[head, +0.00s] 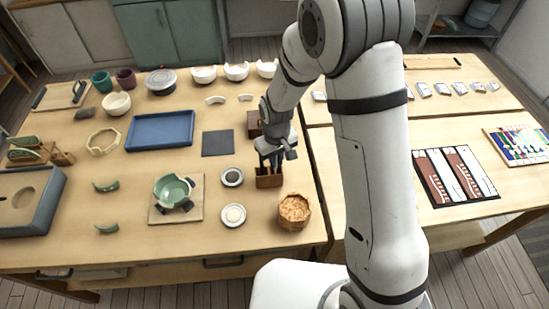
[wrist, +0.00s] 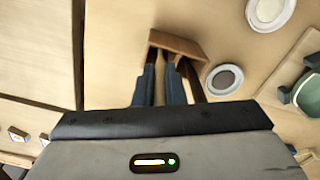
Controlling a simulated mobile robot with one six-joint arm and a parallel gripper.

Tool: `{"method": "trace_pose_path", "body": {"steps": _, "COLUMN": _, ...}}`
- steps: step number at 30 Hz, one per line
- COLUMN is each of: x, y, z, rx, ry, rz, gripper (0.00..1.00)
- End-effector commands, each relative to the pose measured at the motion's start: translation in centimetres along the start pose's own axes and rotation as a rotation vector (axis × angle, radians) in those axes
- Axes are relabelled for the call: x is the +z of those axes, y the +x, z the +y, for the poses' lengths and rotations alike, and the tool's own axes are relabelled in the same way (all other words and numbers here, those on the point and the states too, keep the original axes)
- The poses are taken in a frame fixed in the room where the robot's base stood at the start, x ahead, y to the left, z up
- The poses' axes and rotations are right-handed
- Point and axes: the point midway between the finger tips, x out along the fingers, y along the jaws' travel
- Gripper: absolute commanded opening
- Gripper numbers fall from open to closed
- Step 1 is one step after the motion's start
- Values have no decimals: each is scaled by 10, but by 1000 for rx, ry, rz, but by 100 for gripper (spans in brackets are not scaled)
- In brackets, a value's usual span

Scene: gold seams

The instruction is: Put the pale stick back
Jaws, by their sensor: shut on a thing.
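My gripper (head: 277,157) points down over a small brown wooden holder (head: 269,181) near the right edge of the left table. In the wrist view, the gripper (wrist: 160,84) has its two dark fingers close together, shut on the pale stick (wrist: 160,85), a narrow tan strip between them. The holder (wrist: 178,42) is just beyond the fingertips. A darker stick (wrist: 191,82) slants beside the right finger, toward the holder. The stick's lower end is hard to make out, so I cannot tell whether it is inside the holder.
Two small round dishes, a dark-filled one (head: 232,177) and a pale-filled one (head: 233,215), stand left of the holder. A woven basket (head: 294,211) is in front of it. A green broken bowl (head: 174,190) sits on a board. A dark square mat (head: 218,143) lies behind.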

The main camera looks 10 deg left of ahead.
Motion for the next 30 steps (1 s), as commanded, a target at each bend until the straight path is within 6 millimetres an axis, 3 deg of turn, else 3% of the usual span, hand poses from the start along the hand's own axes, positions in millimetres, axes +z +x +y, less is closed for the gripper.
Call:
{"method": "trace_pose_path", "body": {"steps": 3, "x": 0, "y": 5, "z": 0, "rx": 0, "ry": 0, "rz": 0, "gripper": 0}}
{"method": "trace_pose_path", "body": {"steps": 4, "x": 0, "y": 3, "z": 0, "rx": 0, "ry": -1, "rz": 0, "gripper": 12}}
{"method": "trace_pose_path", "body": {"steps": 12, "x": 0, "y": 2, "z": -1, "rx": 0, "ry": -1, "rz": 0, "gripper": 32}}
{"method": "trace_pose_path", "body": {"steps": 23, "x": -1, "y": -6, "z": -1, "rx": 0, "ry": -2, "rz": 3, "gripper": 32}}
{"method": "trace_pose_path", "body": {"steps": 30, "x": -2, "y": -52, "z": -1, "rx": 1, "ry": -2, "rz": 7, "gripper": 32}}
